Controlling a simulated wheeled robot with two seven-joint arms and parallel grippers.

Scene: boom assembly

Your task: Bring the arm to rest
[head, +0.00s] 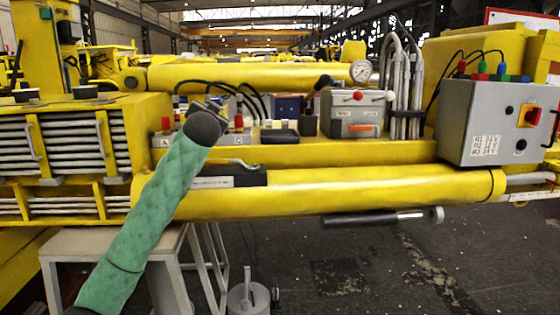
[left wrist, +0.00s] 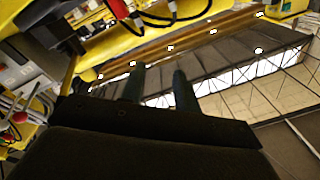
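My left arm, in a green padded sleeve (head: 160,205), rises from the lower left in the head view and ends at a dark rounded joint (head: 203,127) in front of the yellow boom machinery. The left gripper itself is mostly hidden behind that joint. In the left wrist view the left gripper (left wrist: 159,86) shows two dark fingers standing apart with nothing between them. Beyond the fingers are a yellow beam and the hall roof. My right arm and right gripper are not in view.
A yellow boom cylinder (head: 350,190) spans the front, with a black rod-like part (head: 375,218) below it. A grey control box (head: 500,120) is at right, a gauge (head: 361,70) behind. A stool (head: 110,243) and a grey bucket (head: 248,300) stand below. Floor at lower right is open.

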